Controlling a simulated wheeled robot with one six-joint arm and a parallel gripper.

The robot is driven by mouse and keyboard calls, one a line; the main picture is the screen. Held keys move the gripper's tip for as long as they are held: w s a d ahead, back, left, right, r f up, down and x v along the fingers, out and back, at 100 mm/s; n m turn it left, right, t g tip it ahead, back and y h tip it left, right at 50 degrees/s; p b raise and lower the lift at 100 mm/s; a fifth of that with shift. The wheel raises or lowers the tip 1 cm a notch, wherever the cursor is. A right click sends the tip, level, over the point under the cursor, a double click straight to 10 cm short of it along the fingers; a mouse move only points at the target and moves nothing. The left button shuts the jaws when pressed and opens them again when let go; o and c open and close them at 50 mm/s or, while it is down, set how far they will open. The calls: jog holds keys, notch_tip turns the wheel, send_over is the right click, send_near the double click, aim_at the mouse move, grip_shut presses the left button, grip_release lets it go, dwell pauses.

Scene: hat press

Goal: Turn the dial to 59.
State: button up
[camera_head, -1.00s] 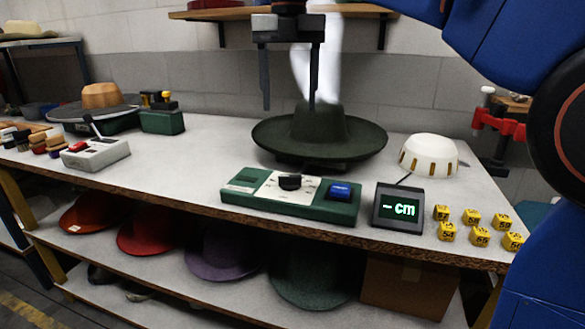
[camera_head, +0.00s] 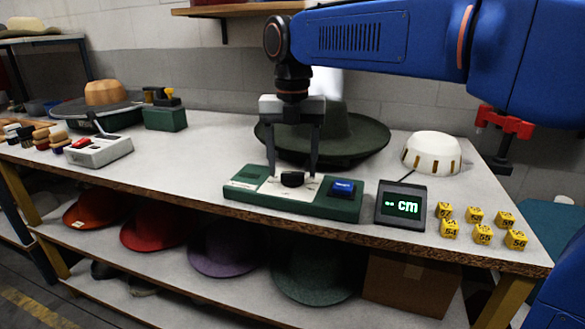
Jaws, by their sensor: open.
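The dial (camera_head: 292,179) is a black knob on the white plate of a green control box (camera_head: 250,204) near the front edge of the bench. A blue button (camera_head: 342,187) sits to its right on the same box. My gripper (camera_head: 292,172) points down with its two fingers apart, one on each side of the dial in the picture. I cannot tell whether the fingers touch the dial. A small dark display (camera_head: 402,205) to the right shows dashes and "cm" in green. The dial's scale marks are too small or hidden to read.
Several yellow numbered blocks (camera_head: 483,234) stand right of the display. A dark green hat (camera_head: 355,140) lies behind the box, with a white slotted dome (camera_head: 431,153) to its right. A grey device (camera_head: 98,151) and a green box (camera_head: 165,118) stand left. Bare bench lies between.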

jog(key=shift+f, duration=0.7)
jog(key=shift+c, duration=0.6)
jog(key=c, duration=0.9)
